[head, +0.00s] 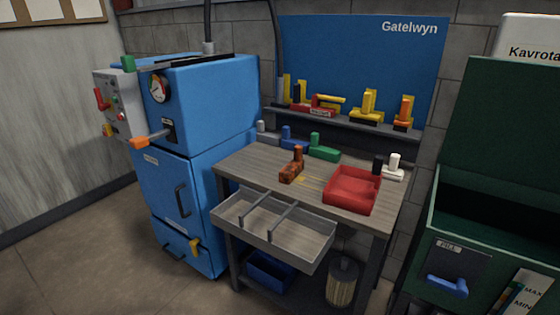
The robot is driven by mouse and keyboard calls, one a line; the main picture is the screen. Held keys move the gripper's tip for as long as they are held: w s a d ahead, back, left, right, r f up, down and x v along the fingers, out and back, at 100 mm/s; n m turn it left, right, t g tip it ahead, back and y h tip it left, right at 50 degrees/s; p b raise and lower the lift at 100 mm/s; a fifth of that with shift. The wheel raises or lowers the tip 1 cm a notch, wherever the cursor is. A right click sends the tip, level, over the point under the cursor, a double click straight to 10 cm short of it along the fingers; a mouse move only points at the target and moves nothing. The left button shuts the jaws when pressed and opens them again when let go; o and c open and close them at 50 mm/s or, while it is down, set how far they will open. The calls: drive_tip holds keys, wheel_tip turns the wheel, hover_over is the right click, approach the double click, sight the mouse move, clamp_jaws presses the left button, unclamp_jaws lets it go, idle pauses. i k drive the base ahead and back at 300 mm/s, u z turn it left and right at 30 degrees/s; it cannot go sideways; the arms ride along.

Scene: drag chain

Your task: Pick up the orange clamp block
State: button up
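A mottled orange-brown clamp block (291,170) with an upright post sits near the middle of the wooden workbench (245,163). Another orange clamp block (403,112), brighter, stands at the right end of the wall shelf (350,126) behind the bench. I cannot tell for sure which one the task names. Both look upright, with nothing touching them that I can make out. My gripper is not in view.
A red tray (352,207) lies right of the mottled block, with black and white blocks behind it. Blue (293,140) and green (324,148) clamp blocks stand at the bench's back. An open drawer (305,254) juts forward. A blue machine (205,110) stands left.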

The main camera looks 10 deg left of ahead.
sight(288, 174)
drive_tip(key=u, duration=0.4)
drive_tip(key=i, duration=1.05)
drive_tip(key=u, duration=0.1)
